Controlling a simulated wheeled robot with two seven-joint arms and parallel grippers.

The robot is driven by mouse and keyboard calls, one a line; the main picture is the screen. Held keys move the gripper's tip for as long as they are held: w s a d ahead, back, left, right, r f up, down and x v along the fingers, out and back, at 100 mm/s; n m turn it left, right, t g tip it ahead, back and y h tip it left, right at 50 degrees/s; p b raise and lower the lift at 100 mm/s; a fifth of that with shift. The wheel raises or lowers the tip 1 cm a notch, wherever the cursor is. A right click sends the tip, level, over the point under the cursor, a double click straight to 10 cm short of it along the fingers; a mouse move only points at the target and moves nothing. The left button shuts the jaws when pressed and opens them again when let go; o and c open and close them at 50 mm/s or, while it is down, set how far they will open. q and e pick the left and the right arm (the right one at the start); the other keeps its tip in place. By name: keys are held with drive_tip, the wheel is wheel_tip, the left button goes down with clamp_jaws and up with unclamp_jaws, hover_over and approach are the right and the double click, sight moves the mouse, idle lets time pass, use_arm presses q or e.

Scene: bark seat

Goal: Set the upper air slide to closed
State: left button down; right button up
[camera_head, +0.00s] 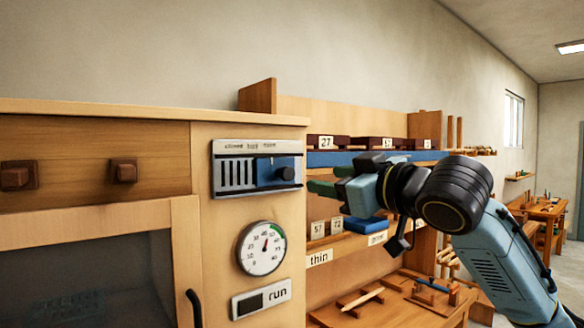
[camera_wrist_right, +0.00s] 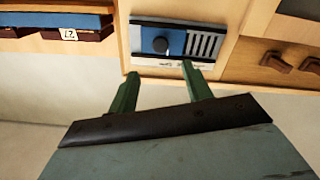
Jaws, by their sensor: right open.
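The upper air slide is a metal plate (camera_head: 232,149) on the wooden cabinet front, with a blue slider (camera_head: 263,170) and a black knob (camera_head: 285,173). The slider sits at the right end in the head view, leaving several dark vent slots (camera_head: 236,174) uncovered on the left. Small lettering runs along the plate's top, too small to read surely. My right gripper (camera_head: 322,178) is open and empty, to the right of the knob and apart from it. In the wrist view, which is upside down, the knob (camera_wrist_right: 160,46) shows beyond the two green fingers (camera_wrist_right: 160,80). My left gripper is out of view.
Below the slide are a round dial (camera_head: 262,248), a "run" plate (camera_head: 262,298) and a dark handle (camera_head: 194,308). Wooden knobs (camera_head: 123,171) stick out at left. Shelves with labelled boxes (camera_head: 328,142) stand behind my right gripper. The space before the slide is clear.

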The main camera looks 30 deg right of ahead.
sight(289, 174)
drive_tip(key=w+p, duration=0.1)
drive_tip(key=w, duration=0.2)
drive_tip(key=w+p, duration=0.1)
drive_tip(key=w, duration=0.2)
drive_tip(key=w+p, duration=0.1)
drive_tip(key=w, duration=0.3)
drive_tip(key=shift+a+r, duration=0.1)
drive_tip(key=shift+a, duration=0.3)
drive_tip(key=shift+w+a+p, duration=0.1)
drive_tip(key=shift+w+p, duration=0.25)
drive_tip(key=shift+w, duration=0.3)
clamp_jaws()
